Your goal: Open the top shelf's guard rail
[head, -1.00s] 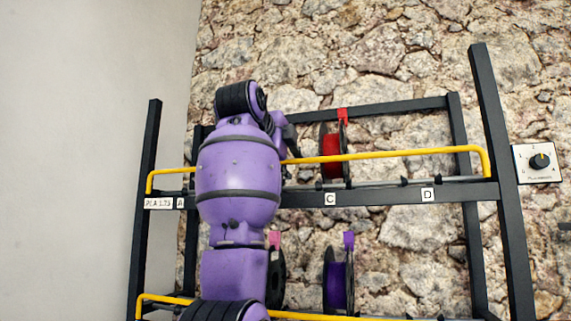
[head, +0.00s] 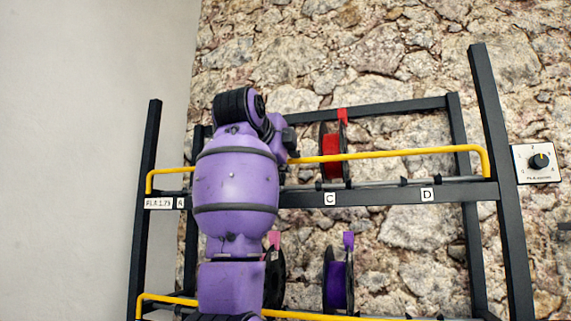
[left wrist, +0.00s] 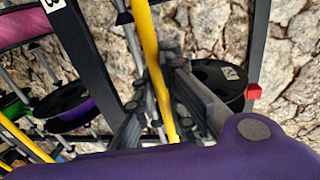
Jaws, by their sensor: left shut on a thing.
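The top shelf's yellow guard rail (head: 400,153) runs across the front of the rack's upper level, bent down at both ends and standing above the shelf bar (head: 375,194). My left gripper (head: 290,143) is at the rail left of the red spool, mostly hidden behind my purple arm. In the left wrist view the yellow rail (left wrist: 149,45) passes between the dark fingers of my left gripper (left wrist: 164,92), which is shut on it. My right gripper is not in view.
A red spool (head: 331,150) stands on the top shelf close to the gripper's right. A purple spool (head: 337,285) sits on the level below, behind a second yellow rail (head: 153,297). A dial (head: 539,161) is on the wall at right.

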